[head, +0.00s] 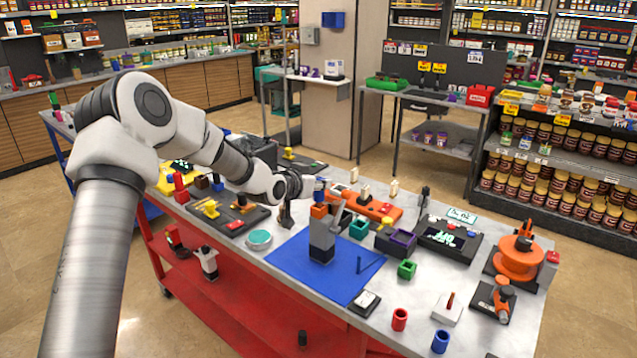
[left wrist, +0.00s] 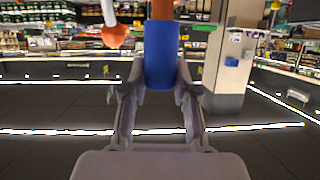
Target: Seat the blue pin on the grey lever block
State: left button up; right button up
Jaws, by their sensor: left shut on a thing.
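My left gripper (head: 312,188) comes in from the left and is shut on the pin. In the left wrist view the blue pin (left wrist: 160,55) fills the space between the fingers (left wrist: 158,95), with orange directly at its far end. The block stands upright on the blue mat. My right gripper is not in view.
The blue mat (head: 285,266) has bare room in front of the block. Around it are a teal round tin (head: 259,239), an orange fixture (head: 375,208), a purple-rimmed box (head: 396,241), a green cup (head: 407,269) and a red cup (head: 400,319).

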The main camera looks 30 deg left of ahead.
pick_arm(q)
jog(key=shift+f, duration=0.2)
jog(key=shift+f+b, duration=0.35)
jog(key=shift+b, duration=0.05)
jog(key=shift+f, duration=0.2)
dwell(0.4)
jog(key=o, duration=1)
jog(key=shift+r, duration=0.1)
jog(key=shift+r+p, duration=2.9)
jog(key=shift+r, duration=1.6)
